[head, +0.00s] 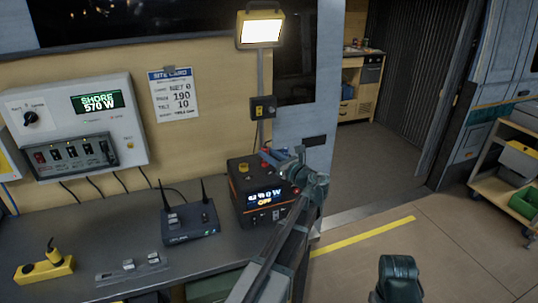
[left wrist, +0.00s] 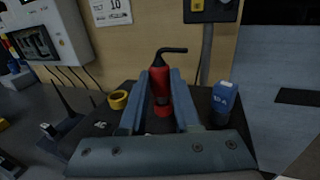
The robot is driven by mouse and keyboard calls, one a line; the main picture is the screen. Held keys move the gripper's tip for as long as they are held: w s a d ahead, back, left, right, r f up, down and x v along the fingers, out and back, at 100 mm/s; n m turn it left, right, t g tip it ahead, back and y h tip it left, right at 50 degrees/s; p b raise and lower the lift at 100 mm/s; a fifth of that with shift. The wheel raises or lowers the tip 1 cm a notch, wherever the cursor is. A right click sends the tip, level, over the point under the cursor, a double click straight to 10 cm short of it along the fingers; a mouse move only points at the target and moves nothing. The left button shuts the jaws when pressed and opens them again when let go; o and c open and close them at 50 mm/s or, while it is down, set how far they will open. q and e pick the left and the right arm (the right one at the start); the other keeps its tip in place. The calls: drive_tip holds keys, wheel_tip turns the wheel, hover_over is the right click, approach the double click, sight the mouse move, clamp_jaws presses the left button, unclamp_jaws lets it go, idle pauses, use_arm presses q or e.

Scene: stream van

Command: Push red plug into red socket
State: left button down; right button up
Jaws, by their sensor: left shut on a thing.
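My left gripper (head: 280,158) is over the top of the black and orange power box (head: 245,212). In the left wrist view its two fingers (left wrist: 160,95) are shut on the red plug (left wrist: 161,84), one on each side. The plug stands about upright, with a black cable bending right from its top. Its lower end is close to the box top, where a red ring shows at its foot. I cannot tell whether this ring is the red socket or how deep the plug sits.
A yellow round part (left wrist: 118,99) is left of the fingers, and a blue connector (left wrist: 225,96) is to their right. A router (head: 188,222) with antennas stands left of the box on the grey bench (head: 120,245). A wall panel (head: 75,125) hangs behind.

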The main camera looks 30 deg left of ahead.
use_arm(q)
drive_tip(key=shift+f+b, duration=0.7)
drive_tip(key=shift+f, duration=0.1)
drive_tip(key=c, duration=0.5)
unclamp_jaws()
drive_tip(key=shift+r, duration=0.1)
drive_tip(key=shift+c, duration=0.2)
drive_tip(key=v, duration=1.4)
drive_tip(key=shift+w, duration=0.15)
drive_tip(key=s+d+f+n+g+h+p, duration=0.4)
drive_tip(key=s+d+f+n+h, duration=0.4)
drive_tip(key=s+f+n, duration=0.25)
drive_tip(key=s+d+f+n+g+h+p, duration=0.1)
drive_tip(key=s+d+f+n+h, duration=0.2)
drive_tip(key=d, duration=0.4)
drive_tip(key=s+d+f+n+g+h, duration=0.2)
drive_tip(key=s+d+n+h, duration=0.2)
drive_tip(key=s+d, duration=0.3)
drive_tip(key=shift+s+f+n+p, duration=0.4)
drive_tip(key=shift+s+n, duration=0.15)
